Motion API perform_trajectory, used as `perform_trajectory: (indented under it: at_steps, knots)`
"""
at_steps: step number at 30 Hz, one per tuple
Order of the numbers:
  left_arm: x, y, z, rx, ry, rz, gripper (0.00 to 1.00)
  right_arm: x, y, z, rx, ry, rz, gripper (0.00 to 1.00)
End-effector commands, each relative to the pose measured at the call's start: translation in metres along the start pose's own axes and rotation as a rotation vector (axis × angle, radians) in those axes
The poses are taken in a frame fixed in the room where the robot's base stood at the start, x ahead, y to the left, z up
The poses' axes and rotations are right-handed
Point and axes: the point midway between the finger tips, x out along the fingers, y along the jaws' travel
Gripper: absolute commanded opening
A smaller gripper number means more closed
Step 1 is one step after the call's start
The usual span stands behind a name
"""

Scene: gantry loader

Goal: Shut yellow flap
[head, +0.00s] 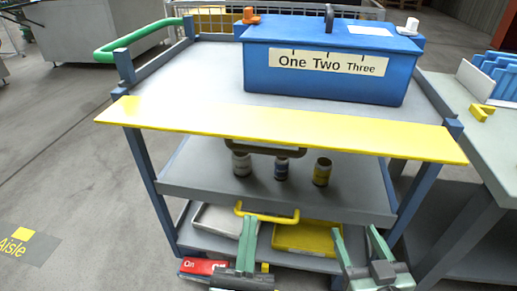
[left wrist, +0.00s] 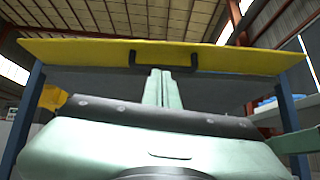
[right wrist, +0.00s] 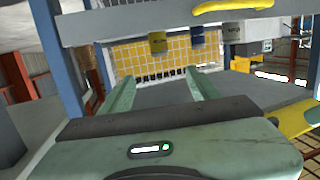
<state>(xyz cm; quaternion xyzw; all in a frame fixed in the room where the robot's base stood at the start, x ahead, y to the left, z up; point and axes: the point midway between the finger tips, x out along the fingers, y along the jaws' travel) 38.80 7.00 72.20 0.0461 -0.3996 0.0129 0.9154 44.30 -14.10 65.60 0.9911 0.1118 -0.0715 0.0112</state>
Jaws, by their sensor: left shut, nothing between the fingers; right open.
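The yellow flap (head: 290,128) is a long flat panel along the front top edge of the grey cart, held out roughly level. A dark handle (head: 265,150) hangs below it; the left wrist view shows the flap (left wrist: 80,52) with its black handle (left wrist: 163,66) from below. My left gripper (head: 249,222) is shut and empty, low in front of the cart; in the left wrist view its fingertips (left wrist: 160,72) overlap the handle, and contact cannot be told. My right gripper (head: 354,232) is open and empty, low at the cart's front right; its fingers (right wrist: 145,73) show apart.
A blue box (head: 330,85) labelled "One Two Three" stands on the cart's top deck. Several small jars (head: 281,167) stand on the shelf below. A yellow tray (head: 305,240) and a yellow handle (head: 265,214) are lower down. A side table (head: 470,130) stands close on the right.

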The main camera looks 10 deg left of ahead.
Motion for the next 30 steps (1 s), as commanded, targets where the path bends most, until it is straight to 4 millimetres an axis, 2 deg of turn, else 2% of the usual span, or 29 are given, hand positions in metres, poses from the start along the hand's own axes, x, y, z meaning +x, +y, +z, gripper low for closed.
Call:
perform_trajectory:
  at_steps: [4,8,21,30]
  knots:
    - [-0.003,-0.004,-0.008,-0.112,0.035,-0.012,0.0,-0.003,0.002,0.013,-0.001,-0.077,0.005,0.62]
    - [0.006,-0.004,-0.009,-0.125,0.036,-0.011,0.0,-0.004,0.003,0.019,-0.001,-0.107,0.006,0.62]
    - [0.097,-0.005,-0.011,-0.122,0.033,-0.01,0.0,-0.02,0.008,0.059,-0.001,-0.319,0.018,0.62]
    - [0.121,-0.003,0.013,-0.122,0.036,-0.011,0.0,-0.042,0.013,0.091,0.0,-0.507,0.03,0.62]
